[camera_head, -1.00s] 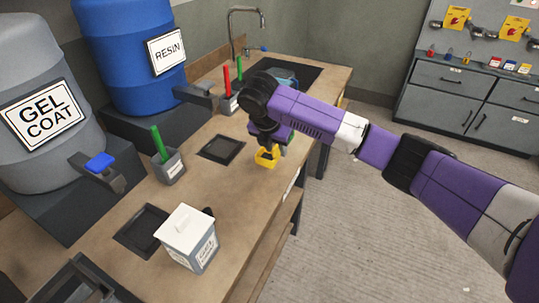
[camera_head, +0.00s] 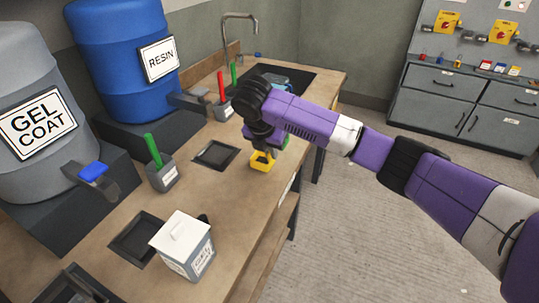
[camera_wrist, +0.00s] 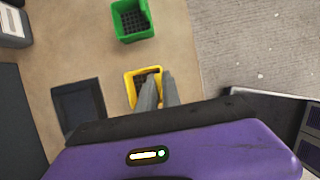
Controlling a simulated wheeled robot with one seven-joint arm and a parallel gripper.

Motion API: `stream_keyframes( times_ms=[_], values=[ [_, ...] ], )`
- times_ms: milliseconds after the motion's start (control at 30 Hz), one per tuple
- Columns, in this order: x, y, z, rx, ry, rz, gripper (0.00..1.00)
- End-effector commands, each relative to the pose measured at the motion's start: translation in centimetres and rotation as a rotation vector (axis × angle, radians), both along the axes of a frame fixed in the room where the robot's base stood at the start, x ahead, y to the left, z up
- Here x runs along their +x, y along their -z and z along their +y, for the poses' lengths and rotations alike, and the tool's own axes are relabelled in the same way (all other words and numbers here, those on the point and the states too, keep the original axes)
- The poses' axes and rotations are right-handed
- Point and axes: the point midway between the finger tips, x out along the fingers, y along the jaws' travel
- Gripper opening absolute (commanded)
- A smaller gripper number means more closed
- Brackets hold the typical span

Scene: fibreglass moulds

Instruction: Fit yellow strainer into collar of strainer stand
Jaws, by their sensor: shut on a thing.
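The yellow strainer (camera_head: 262,164) is a small square tub with a dark mesh bottom. It also shows in the wrist view (camera_wrist: 132,88), upright. My gripper (camera_wrist: 159,92) is shut on its right side, at the bench's front part. In the head view my wrist covers the gripper's fingers. A similar green strainer (camera_wrist: 131,20) stands apart from it, farther up in the wrist view; in the head view it is mostly hidden behind my wrist. I cannot pick out the strainer stand or its collar with certainty.
A dark square recess (camera_head: 216,154) lies left of the yellow strainer. A white lidded box (camera_head: 182,246) stands nearer, with another dark recess (camera_head: 128,242) beside it. Grey holders (camera_head: 163,176) with coloured handles and a blue resin drum (camera_head: 112,60) line the back.

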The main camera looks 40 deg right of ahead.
Motion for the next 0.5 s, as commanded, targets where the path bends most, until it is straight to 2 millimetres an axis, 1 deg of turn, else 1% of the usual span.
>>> stream_keyframes(
  times_ms=[167, 267, 500],
  values=[
    [0.1, -2.3, 0.0, -0.002, -0.001, -0.004, 0.0],
    [0.1, -4.5, 0.0, -0.001, -0.003, -0.005, 0.0],
    [0.1, -11.3, 0.1, -0.002, -0.003, -0.005, 0.0]
  ],
)
